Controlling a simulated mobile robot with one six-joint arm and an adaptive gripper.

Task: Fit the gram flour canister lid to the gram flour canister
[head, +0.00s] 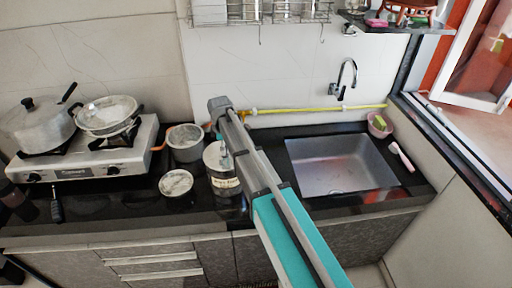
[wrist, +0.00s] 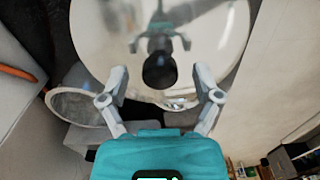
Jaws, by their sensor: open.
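The gram flour canister (head: 226,184), pale with a dark-lettered label, stands on the black counter, partly behind my arm. In the wrist view, a shiny round lid (wrist: 100,35) with a black knob (wrist: 160,71) fills the top and reflects my gripper. It appears to be the canister lid on top of the canister, but I cannot tell whether it is seated. My gripper (wrist: 160,73) is open, with its fingers apart on either side of the knob, apparently not touching it. In the head view my gripper is mostly hidden over the canister.
A steel saucepan (head: 185,150) stands close behind the canister. A round pale dish or lid (head: 175,184) lies at front left. The stove (head: 95,160) with a lidded pot (head: 36,128) is further left. The sink (head: 340,165) is right. The counter between dish and stove is clear.

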